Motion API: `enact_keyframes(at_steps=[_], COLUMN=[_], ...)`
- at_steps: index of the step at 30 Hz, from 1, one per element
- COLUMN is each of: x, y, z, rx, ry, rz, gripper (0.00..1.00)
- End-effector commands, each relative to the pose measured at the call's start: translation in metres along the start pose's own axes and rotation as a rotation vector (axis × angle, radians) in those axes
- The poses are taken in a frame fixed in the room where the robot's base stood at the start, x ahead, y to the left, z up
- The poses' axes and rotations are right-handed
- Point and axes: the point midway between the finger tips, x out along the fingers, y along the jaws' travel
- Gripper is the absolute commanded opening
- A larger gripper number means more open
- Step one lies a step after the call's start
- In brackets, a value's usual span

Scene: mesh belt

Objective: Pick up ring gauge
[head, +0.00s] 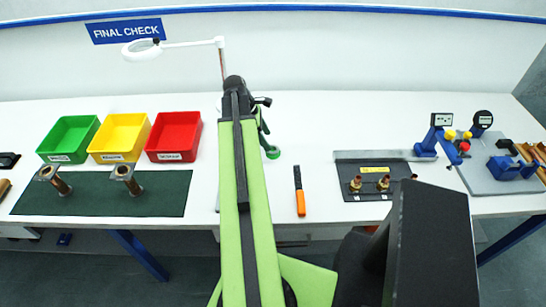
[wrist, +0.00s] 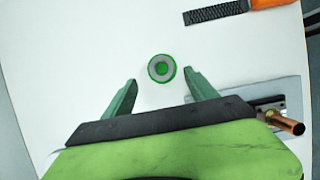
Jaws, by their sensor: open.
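The ring gauge (wrist: 161,69) is a small round piece with a grey face, green rim and green centre. It lies on the white bench top in the wrist view. In the head view the ring gauge (head: 272,153) shows as a small green shape just right of my arm. My gripper (wrist: 160,80) is open and empty, its two green fingers spread wide. The ring gauge appears between and slightly beyond the fingertips, with clear space on both sides. Its height above the bench is hard to tell. In the head view my arm hides most of the gripper.
An orange-handled file (head: 300,192) lies right of the ring gauge. A grey plate with a copper-coloured piece (wrist: 291,126) is near the right finger. Green, yellow and red trays (head: 174,156) stand left. A black plate with brass fittings (head: 366,196) lies right.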

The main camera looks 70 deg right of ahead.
Motion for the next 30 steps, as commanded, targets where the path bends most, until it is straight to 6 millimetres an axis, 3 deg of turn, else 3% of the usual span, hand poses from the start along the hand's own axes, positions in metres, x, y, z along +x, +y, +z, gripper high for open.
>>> enact_keyframes(at_steps=[5,12,20,30], x=[0.009,0.051,0.05,0.05], y=[-0.001,-0.003,-0.003,-0.003], z=[-0.002,-0.005,-0.002,-0.002], rx=[0.0,0.002,0.0,0.0], ry=[0.0,0.0,0.0,0.0], rz=[0.0,-0.001,0.0,0.001], gripper=[0.67,0.67,0.67,0.22])
